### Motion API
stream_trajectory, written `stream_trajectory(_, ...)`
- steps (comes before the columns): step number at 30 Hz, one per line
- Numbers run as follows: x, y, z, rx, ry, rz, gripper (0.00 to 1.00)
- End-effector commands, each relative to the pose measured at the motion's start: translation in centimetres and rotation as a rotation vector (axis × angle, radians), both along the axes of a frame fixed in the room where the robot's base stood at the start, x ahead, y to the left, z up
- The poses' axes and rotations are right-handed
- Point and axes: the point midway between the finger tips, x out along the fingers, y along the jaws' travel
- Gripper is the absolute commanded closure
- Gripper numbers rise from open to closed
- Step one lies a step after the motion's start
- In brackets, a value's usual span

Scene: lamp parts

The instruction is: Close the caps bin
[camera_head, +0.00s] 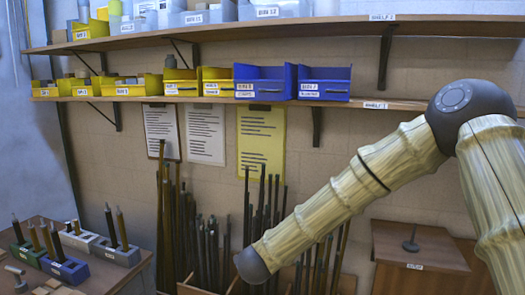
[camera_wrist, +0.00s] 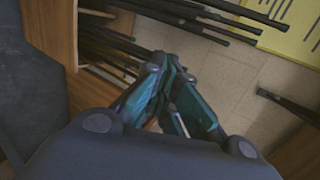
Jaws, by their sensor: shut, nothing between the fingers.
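No label that I can read says caps, so I cannot tell for sure which container is the caps bin. A wooden box (camera_head: 407,279) with a small label and a sloping wooden top (camera_head: 418,248) stands at the lower right in the head view; I cannot tell whether it is open or shut. A small dark post on a round base (camera_head: 411,244) shows at that top. My gripper (camera_wrist: 168,72) has teal fingers drawn together and empty in the wrist view. It is out of sight in the head view, where my arm's elbow hangs low.
Dark rods (camera_head: 200,235) stand in a wooden bin (camera_head: 198,290) behind my arm; rods also show near my gripper (camera_wrist: 190,22). A shelf (camera_head: 430,103) carries yellow bins (camera_head: 180,83) and blue bins (camera_head: 262,82). A table with rod holders (camera_head: 64,268) is at the lower left.

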Motion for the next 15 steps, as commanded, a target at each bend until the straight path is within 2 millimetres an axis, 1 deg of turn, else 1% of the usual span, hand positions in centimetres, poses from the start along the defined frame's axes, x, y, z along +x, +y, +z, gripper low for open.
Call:
stream_trajectory(1, 1.3, 0.9, 4.9, 0.092, -0.062, -0.076, 1.0)
stream_trajectory(2, 1.7, 1.3, 7.6, 0.149, -0.092, -0.123, 1.0)
stream_trajectory(3, 2.1, 1.9, 11.2, 0.228, -0.133, -0.184, 1.0)
stream_trajectory(4, 2.3, 2.3, 13.9, 0.289, -0.16, -0.228, 1.0)
stream_trajectory(5, 2.3, 2.7, 16.7, 0.35, -0.187, -0.272, 1.0)
stream_trajectory(6, 2.2, 3.2, 20.3, 0.434, -0.219, -0.329, 1.0)
stream_trajectory(7, 1.9, 3.5, 23.0, 0.496, -0.242, -0.369, 1.0)
stream_trajectory(8, 1.5, 3.9, 25.7, 0.559, -0.264, -0.409, 1.0)
stream_trajectory(9, 0.8, 4.3, 29.2, 0.645, -0.288, -0.46, 1.0)
stream_trajectory(11, -0.7, 4.8, 34.2, 0.769, -0.317, -0.531, 1.0)
stream_trajectory(12, -1.8, 5.1, 37.3, 0.846, -0.331, -0.573, 1.0)
stream_trajectory(15, -4.8, 5.7, 43.8, 1.017, -0.35, -0.663, 1.0)
